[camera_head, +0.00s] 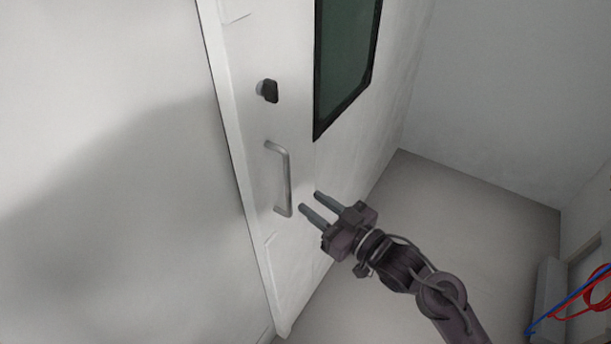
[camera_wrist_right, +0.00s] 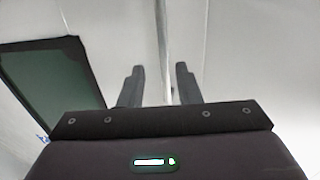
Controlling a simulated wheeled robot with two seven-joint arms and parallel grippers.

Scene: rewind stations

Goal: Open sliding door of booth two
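The white sliding door (camera_head: 258,123) fills the middle of the head view, with a dark window (camera_head: 347,62) on its right part. A metal bar handle (camera_head: 283,182) stands upright near the door's left edge, with a black knob (camera_head: 270,91) above it. My right gripper (camera_head: 311,202) is open and empty, its two fingers pointing at the door just right of the handle's lower end. In the right wrist view the open fingers (camera_wrist_right: 157,85) show with a pale vertical bar or edge between them; I cannot tell whether they touch it. My left gripper is not in view.
A plain white wall (camera_head: 110,150) lies left of the door. Grey floor (camera_head: 450,205) is clear to the right, up to a back wall (camera_head: 500,85). Red and blue cables (camera_head: 590,295) hang at the lower right beside a pale box-like edge (camera_head: 549,290).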

